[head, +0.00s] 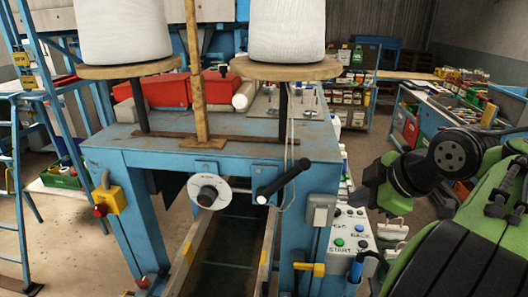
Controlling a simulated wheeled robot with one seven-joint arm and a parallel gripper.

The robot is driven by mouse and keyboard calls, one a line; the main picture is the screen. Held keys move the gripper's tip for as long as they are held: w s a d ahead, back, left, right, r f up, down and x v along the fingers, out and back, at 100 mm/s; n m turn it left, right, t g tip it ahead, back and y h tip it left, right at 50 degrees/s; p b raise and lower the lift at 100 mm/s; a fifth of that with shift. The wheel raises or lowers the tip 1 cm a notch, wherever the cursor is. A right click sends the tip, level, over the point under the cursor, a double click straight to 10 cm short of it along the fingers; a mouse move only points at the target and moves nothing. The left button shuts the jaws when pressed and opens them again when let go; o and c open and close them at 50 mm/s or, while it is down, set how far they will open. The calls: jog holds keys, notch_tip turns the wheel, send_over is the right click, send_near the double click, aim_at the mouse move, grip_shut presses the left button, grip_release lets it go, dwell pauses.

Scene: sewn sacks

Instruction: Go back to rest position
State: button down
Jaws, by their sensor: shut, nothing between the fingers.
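My arm, green and black, reaches in from the right edge of the head view. My gripper (362,195) is the dark end of it, seen small beside the right side of a blue machine (243,146). It is shut with nothing held. It appears in front of the upper part of a grey control panel (352,240) with green and blue buttons; I cannot tell whether it touches the panel. The far side of my gripper is hidden.
A blue ladder (48,95) stands left. Shelves and a cluttered workbench (440,112) stand behind. Floor shows between.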

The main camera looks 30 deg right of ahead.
jog(key=w+a+f+m+y+b, duration=0.1)
jog(key=a+f+m+b, duration=0.15)
jog(key=a, duration=0.55)
jog(key=w+a+f+m+y+b, duration=0.1)
jog(key=a+f+m, duration=0.15)
jog(key=a, duration=0.65)
jog(key=s+a+f+m+g+h+b, duration=0.1)
jog(key=s+a+f+m, duration=0.3)
jog(key=s+f, duration=0.6)
jog(key=shift+a+f+m+g+h+b, duration=0.35)
jog(key=shift+a+f+g+h, duration=0.2)
jog(key=shift+f+h, duration=0.3)
jog(key=shift+s+d, duration=0.15)
